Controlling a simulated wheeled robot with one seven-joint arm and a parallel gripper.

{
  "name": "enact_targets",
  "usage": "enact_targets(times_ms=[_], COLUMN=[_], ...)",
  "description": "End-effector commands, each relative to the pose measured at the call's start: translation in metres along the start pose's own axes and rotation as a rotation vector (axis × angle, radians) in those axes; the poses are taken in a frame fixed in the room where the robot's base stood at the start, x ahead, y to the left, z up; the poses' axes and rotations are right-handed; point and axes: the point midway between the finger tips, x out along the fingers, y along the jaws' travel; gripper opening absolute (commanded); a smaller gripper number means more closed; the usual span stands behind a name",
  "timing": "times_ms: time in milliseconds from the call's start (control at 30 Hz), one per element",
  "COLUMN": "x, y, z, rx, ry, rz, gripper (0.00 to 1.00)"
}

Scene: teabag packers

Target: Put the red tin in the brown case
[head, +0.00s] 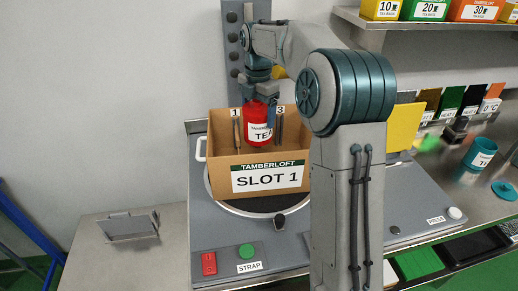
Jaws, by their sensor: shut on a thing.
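The red tin (257,132) has a white label reading "TEA". My gripper (261,98) is shut on its upper part and points down. The brown case (221,173) is an open box labelled "TAMBERLOFT" and "SLOT 1". The tin is over or partly inside the case's opening, between the dividers marked 1 and 3. The case's front wall stands below the tin in the picture. I cannot tell whether the tin touches the case floor. My arm hides the right end of the case.
The case stands on a round dark plate on a grey machine with a red button (208,263) and a green button (246,251). A teal tin (479,153) and its lid (504,190) are at the right. A shelf (450,25) with boxes is above.

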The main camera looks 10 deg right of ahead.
Motion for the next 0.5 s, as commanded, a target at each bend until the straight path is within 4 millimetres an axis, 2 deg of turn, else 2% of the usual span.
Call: enact_targets(times_ms=[33,200,300,500], x=[0.015,0.055,0.070,0.087], y=[-0.001,-0.001,-0.001,-0.001], z=[-0.001,0.000,0.000,0.001], rx=[-0.001,0.000,0.001,0.002], ry=[0.003,0.002,0.001,0.001], rz=[-0.005,-0.004,-0.002,-0.002], gripper=[0.54,0.54,0.54,0.54])
